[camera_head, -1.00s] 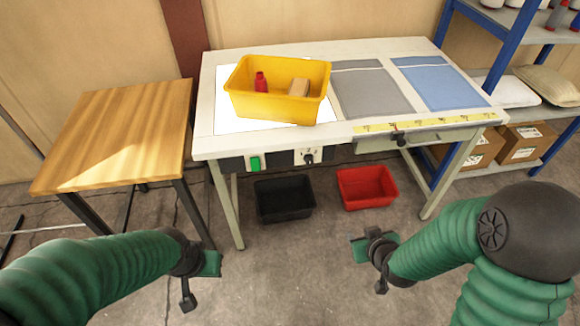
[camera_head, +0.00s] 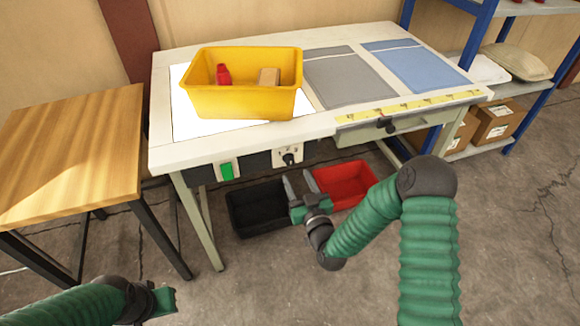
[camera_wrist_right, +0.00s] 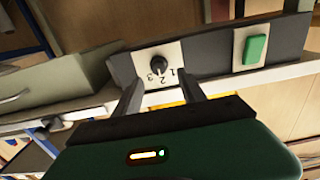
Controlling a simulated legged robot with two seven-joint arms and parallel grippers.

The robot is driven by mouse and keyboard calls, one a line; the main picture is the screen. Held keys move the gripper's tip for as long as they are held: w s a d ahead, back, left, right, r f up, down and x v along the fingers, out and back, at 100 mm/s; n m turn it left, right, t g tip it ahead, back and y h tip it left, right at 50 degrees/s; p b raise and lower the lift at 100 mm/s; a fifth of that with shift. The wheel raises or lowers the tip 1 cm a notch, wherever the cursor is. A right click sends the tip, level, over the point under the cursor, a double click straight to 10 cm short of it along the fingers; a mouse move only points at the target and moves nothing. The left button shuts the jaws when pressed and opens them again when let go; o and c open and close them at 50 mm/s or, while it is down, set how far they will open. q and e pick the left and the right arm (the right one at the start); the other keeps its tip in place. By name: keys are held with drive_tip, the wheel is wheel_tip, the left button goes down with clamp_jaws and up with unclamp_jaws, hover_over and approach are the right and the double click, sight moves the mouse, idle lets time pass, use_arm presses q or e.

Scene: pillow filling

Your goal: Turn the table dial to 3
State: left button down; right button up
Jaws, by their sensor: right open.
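The table dial is a black knob (camera_head: 288,158) on a pale plate on the table's front edge. In the right wrist view the knob (camera_wrist_right: 157,65) sits above the numbers 1, 2 and 3, which look upside down or tilted there. I cannot tell which number it points at. My right gripper (camera_head: 300,184) is open just below and in front of the dial; its two fingers (camera_wrist_right: 163,88) stand apart on either side of the plate, not touching the knob. My left gripper (camera_head: 160,300) is at the bottom left, away from the table; its fingers are not clear.
A green switch (camera_head: 227,171) is left of the dial. A yellow bin (camera_head: 243,103) with a red bottle and a tan block stands on the table (camera_head: 180,153). A drawer handle (camera_head: 388,125) sticks out to the right. Black (camera_head: 256,222) and red (camera_head: 345,172) bins are below.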

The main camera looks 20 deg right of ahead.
sight(291, 164)
drive_tip(key=w, duration=0.6)
drive_tip(key=shift+w+b, duration=0.2)
drive_tip(key=shift+b, duration=0.2)
clamp_jaws()
